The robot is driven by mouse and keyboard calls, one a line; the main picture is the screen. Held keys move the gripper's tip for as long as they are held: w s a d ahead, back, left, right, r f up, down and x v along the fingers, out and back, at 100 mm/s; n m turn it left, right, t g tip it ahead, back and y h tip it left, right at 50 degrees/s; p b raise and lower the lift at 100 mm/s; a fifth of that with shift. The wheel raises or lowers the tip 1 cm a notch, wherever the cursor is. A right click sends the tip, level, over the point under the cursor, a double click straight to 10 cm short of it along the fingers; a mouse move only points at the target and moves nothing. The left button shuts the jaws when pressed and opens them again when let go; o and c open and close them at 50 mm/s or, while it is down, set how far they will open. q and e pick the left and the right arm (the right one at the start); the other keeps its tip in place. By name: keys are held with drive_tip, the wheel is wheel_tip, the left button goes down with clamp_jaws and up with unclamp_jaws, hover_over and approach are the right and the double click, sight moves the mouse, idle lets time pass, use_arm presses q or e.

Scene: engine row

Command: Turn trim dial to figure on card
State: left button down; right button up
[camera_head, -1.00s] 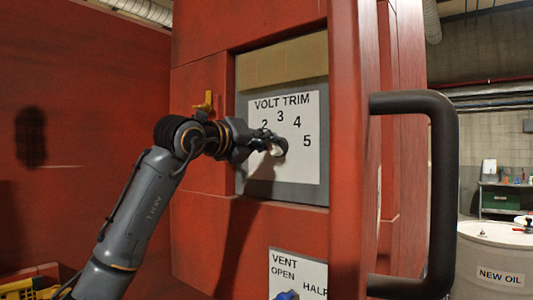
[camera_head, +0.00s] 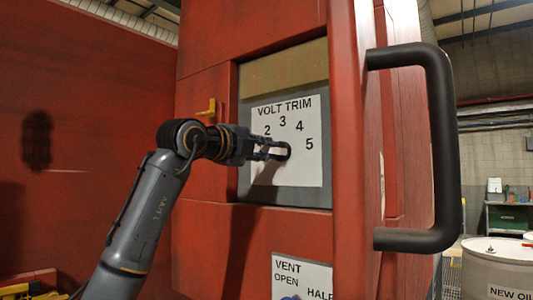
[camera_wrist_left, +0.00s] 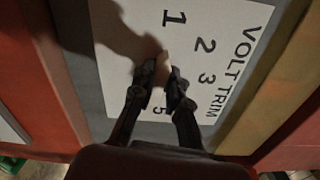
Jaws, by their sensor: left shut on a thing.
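The left wrist view also shows a 1 on the plate (camera_wrist_left: 222,45). My left gripper (camera_head: 281,151) reaches in from the left and is shut on the dial. In the left wrist view the gripper (camera_wrist_left: 163,78) has its fingertips close together over the plate, with a small pale part between them. The fingers hide most of the dial, so its pointing direction cannot be told. I see no card. My right gripper is out of view.
A big black handle (camera_head: 442,150) and a red upright stand close on the right. A yellow lever (camera_head: 207,108) is left of the plate. A VENT plate (camera_head: 303,275) is below. A NEW OIL drum (camera_head: 500,270) stands at far right.

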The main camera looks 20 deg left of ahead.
use_arm(q)
drive_tip(key=shift+a+r, duration=0.1)
idle(0.4)
drive_tip(key=c, duration=1.3)
unclamp_jaws()
drive_tip(key=v, duration=1.2)
drive_tip(key=shift+a, duration=0.1)
